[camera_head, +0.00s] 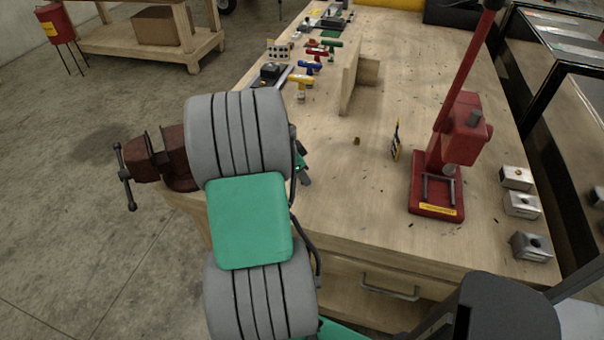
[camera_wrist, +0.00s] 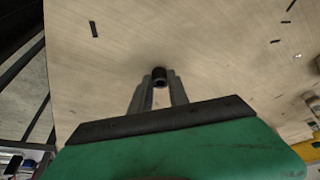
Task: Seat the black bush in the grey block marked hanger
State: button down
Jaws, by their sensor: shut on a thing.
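My gripper (camera_wrist: 160,88) is shut on the black bush (camera_wrist: 159,74), a small dark ring with a hole, held between the fingertips in the wrist view. In the head view my arm covers most of the gripper; only a small part (camera_head: 303,166) shows beside the arm over the bench's left side. Several metal blocks stand along the bench's right edge: a far one (camera_head: 516,178), a middle one (camera_head: 522,204) and a darker grey near one (camera_head: 531,246) with a round hole in its top. I cannot read which is marked hanger. The gripper is well left of them.
A red arbor press (camera_head: 436,196) stands on the bench between my gripper and the blocks. A wooden upright (camera_head: 349,80), coloured T-handled tools (camera_head: 300,82) and a small sign (camera_head: 396,139) are farther back. A red vise (camera_head: 165,165) is at the left edge. The middle bench surface (camera_head: 350,205) is mostly clear.

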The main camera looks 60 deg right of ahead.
jog(key=shift+f, duration=0.2)
jog(key=c, duration=1.3)
grip_release()
jog(key=shift+o, duration=0.2)
